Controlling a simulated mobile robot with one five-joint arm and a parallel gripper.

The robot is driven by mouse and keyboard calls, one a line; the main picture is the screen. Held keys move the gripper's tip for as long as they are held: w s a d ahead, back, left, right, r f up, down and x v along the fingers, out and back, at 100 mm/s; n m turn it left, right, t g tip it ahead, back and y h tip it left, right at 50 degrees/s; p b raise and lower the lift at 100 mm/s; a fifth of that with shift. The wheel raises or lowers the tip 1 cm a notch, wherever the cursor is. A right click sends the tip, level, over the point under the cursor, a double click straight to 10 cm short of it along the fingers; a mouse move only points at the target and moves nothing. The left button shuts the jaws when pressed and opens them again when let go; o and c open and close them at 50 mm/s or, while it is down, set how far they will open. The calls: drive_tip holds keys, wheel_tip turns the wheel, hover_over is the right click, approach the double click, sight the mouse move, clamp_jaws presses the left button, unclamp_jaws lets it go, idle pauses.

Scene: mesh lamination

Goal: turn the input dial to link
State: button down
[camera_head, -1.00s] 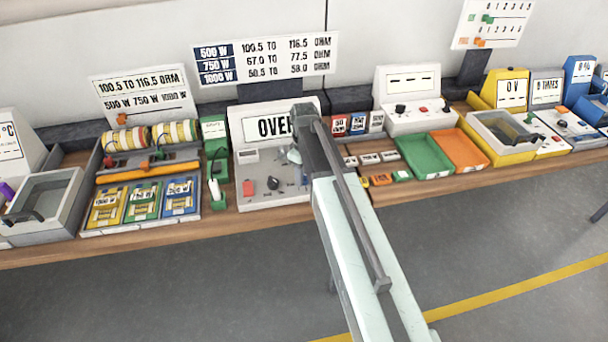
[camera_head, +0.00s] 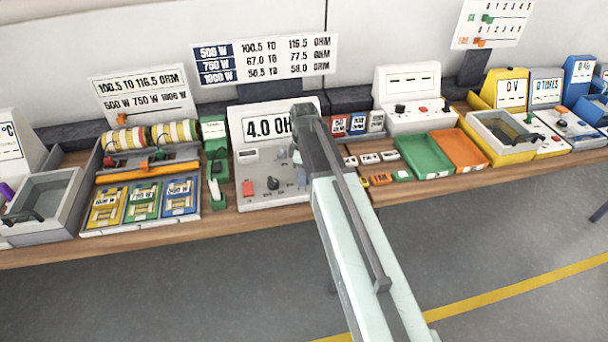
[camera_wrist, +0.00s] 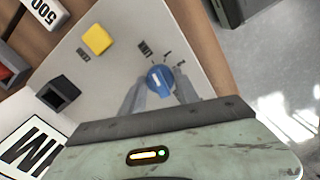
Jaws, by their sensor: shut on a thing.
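In the wrist view a blue round dial (camera_wrist: 160,79) with a white pointer line stands on a light grey panel (camera_wrist: 120,75). The two grey fingers of my gripper (camera_wrist: 158,92) are shut on the dial, one on each side. My arm covers the right part of the meter, and the blue dial is hard to make out there.
A yellow button (camera_wrist: 97,39) and a black socket (camera_wrist: 59,94) sit near the dial. A red button (camera_head: 248,188) and dark knob (camera_head: 273,183) are on the meter's left part. Green (camera_head: 425,171) and orange (camera_head: 462,164) trays stand to the right.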

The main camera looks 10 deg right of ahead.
drive_tip(key=c, duration=0.9)
unclamp_jaws()
drive_tip(key=shift+r, duration=0.1)
wheel_tip(320, 180, up, 8)
drive_tip(key=p, duration=0.8)
drive_tip(key=shift+f, duration=0.25)
